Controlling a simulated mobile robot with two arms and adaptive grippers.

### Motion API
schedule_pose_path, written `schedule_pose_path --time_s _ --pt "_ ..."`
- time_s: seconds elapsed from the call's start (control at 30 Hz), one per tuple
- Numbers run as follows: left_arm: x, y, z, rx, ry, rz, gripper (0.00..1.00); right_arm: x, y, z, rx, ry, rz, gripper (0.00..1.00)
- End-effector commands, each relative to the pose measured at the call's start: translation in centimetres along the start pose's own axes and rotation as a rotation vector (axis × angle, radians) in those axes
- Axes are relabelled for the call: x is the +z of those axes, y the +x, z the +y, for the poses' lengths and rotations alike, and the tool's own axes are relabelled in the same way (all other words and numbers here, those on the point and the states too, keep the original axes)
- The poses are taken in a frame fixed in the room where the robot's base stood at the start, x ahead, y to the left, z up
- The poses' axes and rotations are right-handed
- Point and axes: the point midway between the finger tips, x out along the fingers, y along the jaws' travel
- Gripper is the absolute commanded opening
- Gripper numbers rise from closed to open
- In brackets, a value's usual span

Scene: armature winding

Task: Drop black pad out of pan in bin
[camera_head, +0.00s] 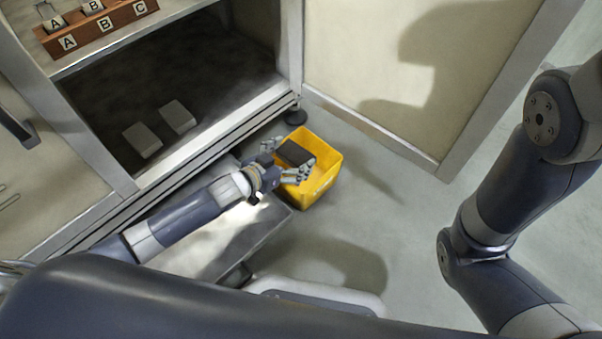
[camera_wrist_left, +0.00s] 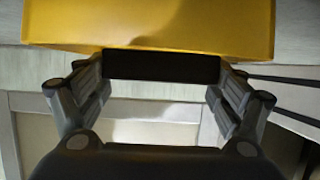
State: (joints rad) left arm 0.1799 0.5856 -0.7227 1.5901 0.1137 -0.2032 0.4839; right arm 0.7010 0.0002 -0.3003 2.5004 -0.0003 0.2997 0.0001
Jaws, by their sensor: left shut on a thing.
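The black pad (camera_head: 295,152) is a flat dark block held over the yellow bin (camera_head: 325,178). My left gripper (camera_head: 290,157) is shut on the pad, with one finger on each side of it. In the left wrist view the pad (camera_wrist_left: 160,67) shows as a dark bar between the fingers, in front of the yellow bin wall (camera_wrist_left: 150,25). I cannot tell how far the pad is above the bin floor. I cannot make out a pan for certain. My right gripper is out of view.
A wooden rack (camera_head: 105,25) lettered A, B, C stands on top. The open cabinet door (camera_head: 380,70) is behind the bin. A grey metal surface (camera_head: 215,245) lies below my left arm. Floor right of the bin is clear.

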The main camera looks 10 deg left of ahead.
Motion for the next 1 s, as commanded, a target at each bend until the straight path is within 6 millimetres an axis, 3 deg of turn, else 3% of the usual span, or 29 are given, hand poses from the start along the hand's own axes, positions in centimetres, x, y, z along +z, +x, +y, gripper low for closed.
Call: schedule_pose_path --time_s 0.07,0.1,0.13,0.67,1.0 --pt "-0.1 0.0 0.0 0.0 0.0 0.001 0.62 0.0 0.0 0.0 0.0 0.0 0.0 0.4" --pt "-0.1 0.0 0.0 0.0 0.0 0.001 0.93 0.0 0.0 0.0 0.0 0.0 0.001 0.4" --pt "-0.1 0.0 0.0 0.0 0.001 0.001 1.0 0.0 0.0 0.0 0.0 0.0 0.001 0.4" --pt "0.1 -0.5 0.0 -0.001 0.0 -0.001 1.0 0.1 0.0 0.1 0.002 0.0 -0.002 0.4" --pt "0.2 -5.7 0.0 0.0 0.0 -0.003 1.0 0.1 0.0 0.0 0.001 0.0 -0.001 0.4"
